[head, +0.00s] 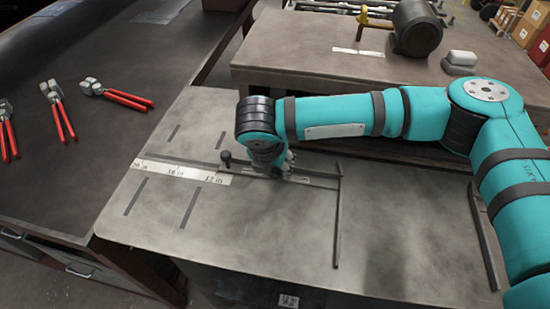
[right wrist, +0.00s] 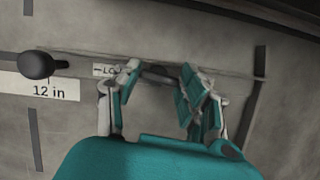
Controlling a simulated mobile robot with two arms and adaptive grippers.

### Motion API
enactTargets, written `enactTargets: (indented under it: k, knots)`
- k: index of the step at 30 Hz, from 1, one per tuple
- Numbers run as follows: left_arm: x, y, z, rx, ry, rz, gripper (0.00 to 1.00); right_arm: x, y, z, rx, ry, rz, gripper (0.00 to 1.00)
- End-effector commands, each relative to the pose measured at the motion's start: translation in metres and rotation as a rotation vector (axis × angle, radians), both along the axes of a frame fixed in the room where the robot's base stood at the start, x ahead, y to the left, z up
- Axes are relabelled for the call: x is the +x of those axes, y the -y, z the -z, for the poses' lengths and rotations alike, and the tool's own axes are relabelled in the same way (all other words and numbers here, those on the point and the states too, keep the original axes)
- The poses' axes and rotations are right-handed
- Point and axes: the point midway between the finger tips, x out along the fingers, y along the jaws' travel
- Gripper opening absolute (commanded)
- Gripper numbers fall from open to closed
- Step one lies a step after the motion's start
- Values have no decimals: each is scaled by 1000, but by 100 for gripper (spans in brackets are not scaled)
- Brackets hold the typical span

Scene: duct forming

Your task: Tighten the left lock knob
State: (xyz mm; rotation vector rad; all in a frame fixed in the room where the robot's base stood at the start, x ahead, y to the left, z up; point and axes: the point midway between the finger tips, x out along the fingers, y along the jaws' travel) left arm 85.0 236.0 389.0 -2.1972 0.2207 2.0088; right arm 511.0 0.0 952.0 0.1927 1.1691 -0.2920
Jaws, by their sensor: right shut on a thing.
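In the head view my right wrist mostly hides the gripper (head: 285,168). I cannot tell the exact shape of the held part. My left gripper is not in view.
A white ruler strip (head: 180,171) runs along the grey bench (head: 240,255). Several red-handled snips (head: 60,108) lie on the dark table at left. A back bench (head: 300,75) holds a dark cylindrical tool (head: 416,27) and a pale block (head: 460,60). The bench front is clear.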

Motion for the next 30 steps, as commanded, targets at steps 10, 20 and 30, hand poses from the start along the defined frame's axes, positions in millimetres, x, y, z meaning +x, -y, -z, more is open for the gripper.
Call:
enactTargets:
  k: [10,20,30]
  knots:
    - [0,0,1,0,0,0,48,1,0,0,1,2,-1,61]
    - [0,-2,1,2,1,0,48,0,-1,-2,2,2,-2,65]
    - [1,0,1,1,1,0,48,-20,-8,-54,4,4,-4,65]
